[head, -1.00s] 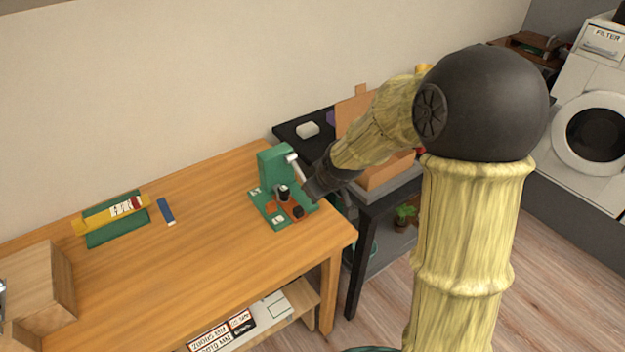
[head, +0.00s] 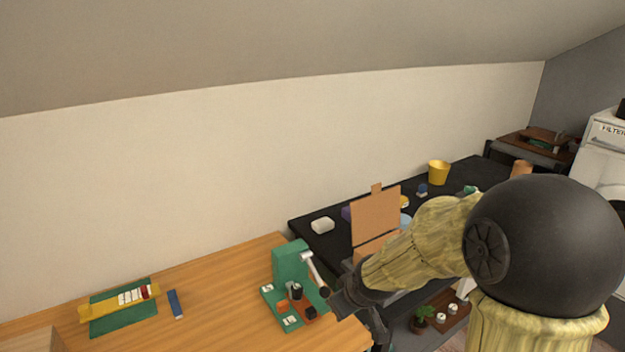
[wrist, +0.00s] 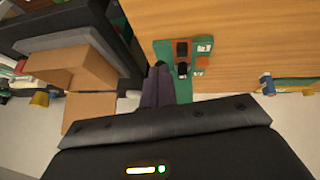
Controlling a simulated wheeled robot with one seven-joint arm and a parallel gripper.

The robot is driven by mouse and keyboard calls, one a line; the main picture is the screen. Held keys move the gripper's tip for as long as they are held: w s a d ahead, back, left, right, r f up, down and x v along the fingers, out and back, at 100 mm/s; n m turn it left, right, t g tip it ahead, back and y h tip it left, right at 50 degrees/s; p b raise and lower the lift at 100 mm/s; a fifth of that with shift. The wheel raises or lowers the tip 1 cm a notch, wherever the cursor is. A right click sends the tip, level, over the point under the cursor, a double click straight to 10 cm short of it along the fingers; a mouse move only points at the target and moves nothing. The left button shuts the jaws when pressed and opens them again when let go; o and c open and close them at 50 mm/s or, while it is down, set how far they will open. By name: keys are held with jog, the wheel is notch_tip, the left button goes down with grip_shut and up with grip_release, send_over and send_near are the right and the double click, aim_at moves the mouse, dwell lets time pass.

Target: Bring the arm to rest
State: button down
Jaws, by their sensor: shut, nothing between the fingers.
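My arm reaches in from the right in the head view, bent at a black ball joint. My gripper (head: 338,303) is at its far end, beside the green lever press (head: 291,262) on the wooden table (head: 225,300). The gripper looks shut and empty; its tips are small and dark here. In the wrist view, the dark fingers (wrist: 159,84) lie together, pointing towards the table, with the press base (wrist: 171,50) just to their right. I cannot tell whether the fingers touch the press.
A black table (head: 300,232) stands right of the wooden one. It holds an open cardboard box (head: 376,216), a white block (head: 322,226) and a yellow cup (head: 438,172). A yellow holder (head: 100,306) on a green mat and a blue bar (head: 175,304) lie left on the wooden table.

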jog(key=s+d+f+m+g+h, duration=0.1)
jog(key=s+d+m+g, duration=0.35)
jog(key=s, duration=1.05)
notch_tip(320, 180, up, 14)
jog(key=m+t+p, duration=0.1)
jog(key=m+p, duration=0.1)
jog(key=p, duration=1.3)
jog(key=shift+d+r, duration=0.25)
jog(key=shift+d, duration=0.2)
jog(key=shift+w, duration=0.15)
